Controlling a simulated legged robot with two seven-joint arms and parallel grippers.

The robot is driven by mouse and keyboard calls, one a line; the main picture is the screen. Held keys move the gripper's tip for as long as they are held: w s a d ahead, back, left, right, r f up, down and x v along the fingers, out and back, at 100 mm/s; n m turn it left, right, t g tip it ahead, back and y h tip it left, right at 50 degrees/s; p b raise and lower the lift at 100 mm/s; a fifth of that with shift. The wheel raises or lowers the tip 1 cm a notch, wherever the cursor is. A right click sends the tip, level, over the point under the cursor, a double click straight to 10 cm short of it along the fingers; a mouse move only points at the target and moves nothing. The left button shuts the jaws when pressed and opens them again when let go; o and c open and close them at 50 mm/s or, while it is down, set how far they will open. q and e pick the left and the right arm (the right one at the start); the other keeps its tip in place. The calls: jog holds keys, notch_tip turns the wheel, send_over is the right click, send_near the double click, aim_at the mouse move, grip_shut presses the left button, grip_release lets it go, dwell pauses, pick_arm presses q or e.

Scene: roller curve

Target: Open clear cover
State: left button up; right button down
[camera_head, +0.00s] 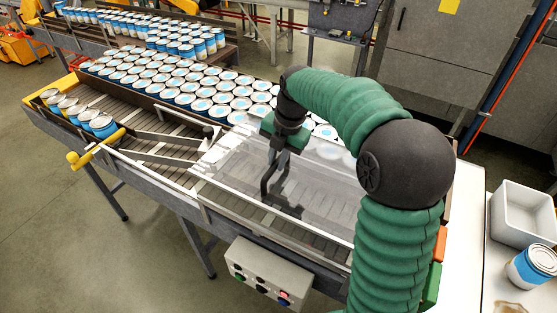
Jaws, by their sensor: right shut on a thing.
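The clear cover (225,170) is a transparent panel over the right part of the roller conveyor. It appears to lie down over the rollers, with its front edge along the conveyor's near rail. My right gripper (276,178) reaches down onto the cover from above. It is shut on a dark handle (266,192) on the cover. My green-sleeved right arm hides the cover's right end. My left gripper is not in view.
Many blue-and-white cans (165,78) crowd the conveyor behind the cover. Several cans (102,126) stand at its left end by a yellow lever (82,160). A control box (268,275) hangs on the near side. A white bin (522,215) and a can (532,268) sit at the right.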

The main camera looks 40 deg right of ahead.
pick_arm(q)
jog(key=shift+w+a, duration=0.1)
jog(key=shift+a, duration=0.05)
pick_arm(e)
jog(key=shift+d, duration=0.1)
jog(key=c, duration=1.4)
grip_release()
jog(key=shift+d+f, duration=0.1)
jog(key=shift+d, duration=0.1)
jog(key=shift+o, duration=0.2)
jog(key=shift+d, duration=0.3)
jog(key=shift+r, duration=0.4)
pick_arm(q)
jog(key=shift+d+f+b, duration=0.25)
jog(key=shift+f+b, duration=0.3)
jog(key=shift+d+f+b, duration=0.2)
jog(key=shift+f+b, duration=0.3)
pick_arm(e)
jog(key=s+d+r, duration=0.1)
jog(key=s+r, duration=0.2)
jog(key=r, duration=1.2)
jog(key=shift+d+r, duration=0.2)
jog(key=shift+d, duration=0.15)
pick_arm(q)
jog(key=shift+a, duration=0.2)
pick_arm(e)
jog(key=shift+a, duration=0.2)
